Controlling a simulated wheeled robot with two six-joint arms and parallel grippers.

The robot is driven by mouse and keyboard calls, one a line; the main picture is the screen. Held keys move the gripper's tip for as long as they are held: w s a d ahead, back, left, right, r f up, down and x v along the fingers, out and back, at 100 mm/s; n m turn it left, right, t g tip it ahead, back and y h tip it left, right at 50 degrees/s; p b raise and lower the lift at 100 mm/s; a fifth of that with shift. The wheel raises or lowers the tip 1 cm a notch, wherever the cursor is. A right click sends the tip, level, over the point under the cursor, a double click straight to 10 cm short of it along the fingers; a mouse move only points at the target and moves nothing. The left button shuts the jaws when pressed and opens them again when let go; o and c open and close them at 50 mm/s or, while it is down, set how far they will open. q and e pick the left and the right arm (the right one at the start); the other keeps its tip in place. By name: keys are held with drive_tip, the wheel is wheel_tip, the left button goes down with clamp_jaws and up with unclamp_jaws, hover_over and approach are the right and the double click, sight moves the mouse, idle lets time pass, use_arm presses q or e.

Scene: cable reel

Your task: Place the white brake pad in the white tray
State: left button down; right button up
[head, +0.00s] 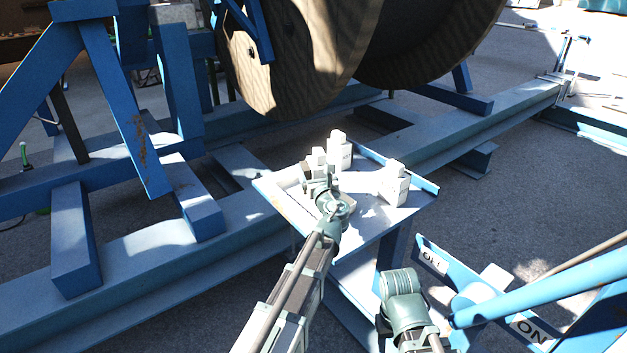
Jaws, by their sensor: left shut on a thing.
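My left gripper (315,178) is over the left part of the small blue-edged stand, shut on a small pale piece that looks like the white brake pad. The piece is mostly hidden by the gripper, so its outline is unclear. The white tray (283,193) appears as a pale, low-rimmed area on the left of the stand top, beside and below the gripper. I cannot tell whether the piece touches it. My right arm shows at the lower right, but its fingertips are not visible.
A blue lever with ON and OFF labels (480,290) is at the lower right. The wooden reel (290,60) stands behind.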

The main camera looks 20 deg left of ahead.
use_arm(q)
drive_tip(key=shift+f+b, duration=1.65)
drive_tip(key=shift+f, duration=0.05)
drive_tip(key=shift+f, duration=0.1)
unclamp_jaws()
drive_tip(key=v, duration=1.2)
drive_tip(key=shift+s, duration=0.1)
